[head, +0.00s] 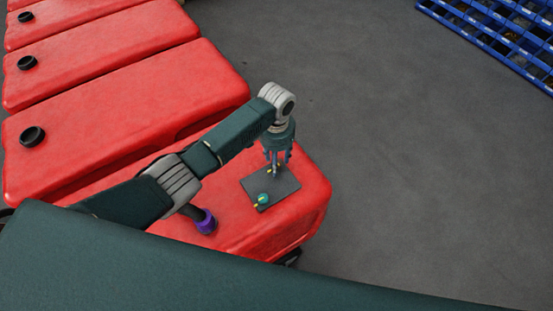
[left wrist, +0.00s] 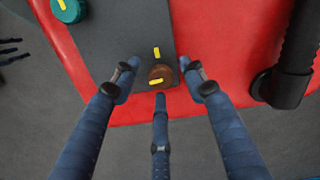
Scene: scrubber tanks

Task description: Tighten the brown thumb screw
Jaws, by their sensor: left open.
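The brown thumb screw (left wrist: 162,75) sits near the edge of a dark grey plate (head: 284,186) on the nearest red tank. The screw has a yellow mark at its lower left in the left wrist view. Another yellow mark lies on the plate (left wrist: 110,45) just above the screw. My left gripper (head: 277,164) points down over the plate. In the left wrist view its three fingers (left wrist: 160,84) are open and spread around the screw; I see no clear contact. In the head view the gripper hides the screw. My right gripper is not clearly visible.
A teal knob (head: 264,199) with a yellow mark sits on the same plate. A purple-collared pipe (head: 206,222) stands beside my arm. More red tanks (head: 110,130) with black caps extend left. Blue bins (head: 500,35) stand far right. Grey floor lies open between.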

